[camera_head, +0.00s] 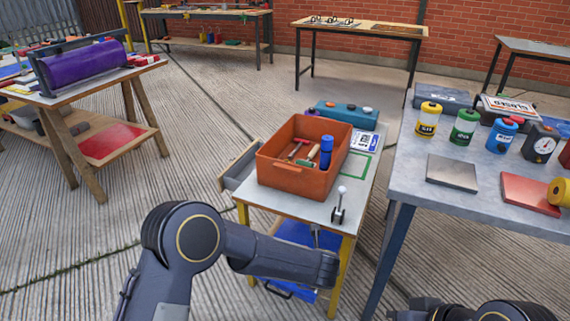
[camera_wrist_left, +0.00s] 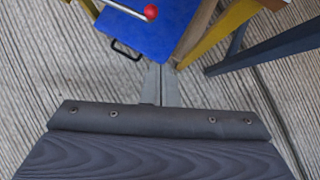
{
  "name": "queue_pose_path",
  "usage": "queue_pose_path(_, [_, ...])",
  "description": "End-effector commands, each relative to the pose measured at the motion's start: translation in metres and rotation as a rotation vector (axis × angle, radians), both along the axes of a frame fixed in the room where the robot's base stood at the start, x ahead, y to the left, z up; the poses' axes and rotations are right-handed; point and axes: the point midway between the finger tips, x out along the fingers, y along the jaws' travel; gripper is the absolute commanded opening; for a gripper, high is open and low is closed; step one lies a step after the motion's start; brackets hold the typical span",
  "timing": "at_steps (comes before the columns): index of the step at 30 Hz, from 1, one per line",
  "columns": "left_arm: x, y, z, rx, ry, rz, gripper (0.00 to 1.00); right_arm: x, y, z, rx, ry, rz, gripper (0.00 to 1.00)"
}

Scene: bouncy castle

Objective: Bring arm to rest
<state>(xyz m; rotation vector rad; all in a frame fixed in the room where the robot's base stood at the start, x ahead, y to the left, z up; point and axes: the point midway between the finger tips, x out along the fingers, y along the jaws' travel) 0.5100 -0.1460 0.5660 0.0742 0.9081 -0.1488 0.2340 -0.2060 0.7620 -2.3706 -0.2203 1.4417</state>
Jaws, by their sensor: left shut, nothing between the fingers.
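My left arm (camera_head: 195,245) reaches in from the bottom of the head view, bent at a dark joint, with its forearm stretching right in front of the small work table (camera_head: 285,207). My left gripper (camera_wrist_left: 161,72) shows in the left wrist view, its two grey fingers together with nothing between them. It points down near a blue panel (camera_wrist_left: 155,25) with a black handle, low by the table's yellow legs.
An orange bin (camera_head: 295,178) with tools and a blue bottle stands on the small table, beside a white-knobbed lever (camera_head: 339,205). A grey table (camera_head: 420,194) with several coloured canisters is close on the right. Open ribbed floor (camera_head: 110,235) lies to the left.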

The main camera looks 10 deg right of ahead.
Motion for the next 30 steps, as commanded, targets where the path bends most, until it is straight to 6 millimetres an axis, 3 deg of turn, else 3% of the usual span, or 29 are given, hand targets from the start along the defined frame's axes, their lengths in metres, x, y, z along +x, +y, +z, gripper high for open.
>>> queue_pose_path(2, [0.003,0.002,0.006,-0.001,-0.011,-0.014,0.0,0.0,0.0,0.0,0.0,0.0,0.0,0.0])
queue_pose_path(5, [0.017,0.01,0.034,0.0,-0.065,-0.097,0.0,0.0,0.0,0.0,0.0,0.0,0.0,0.0])
queue_pose_path(10, [0.044,0.051,0.13,0.08,-0.284,-0.426,0.0,0.0,0.0,0.0,0.0,0.0,0.0,0.0])
queue_pose_path(14, [0.036,0.098,0.2,0.244,-0.474,-0.726,0.0,0.0,0.0,0.0,0.0,0.0,0.0,0.0])
queue_pose_path(18, [0.001,0.156,0.249,0.487,-0.636,-1.029,0.0,0.0,0.0,0.0,0.0,0.0,0.0,0.0])
queue_pose_path(21, [-0.037,0.197,0.267,0.69,-0.711,-1.241,0.0,0.0,0.0,0.0,0.0,0.0,0.0,0.0])
queue_pose_path(25, [-0.097,0.247,0.269,0.955,-0.746,-1.512,0.0,0.0,0.0,0.0,0.0,0.0,0.0,0.0])
queue_pose_path(30, [-0.167,0.295,0.25,1.206,-0.707,-1.812,0.0,0.0,0.0,0.0,0.0,0.0,0.0,0.0])
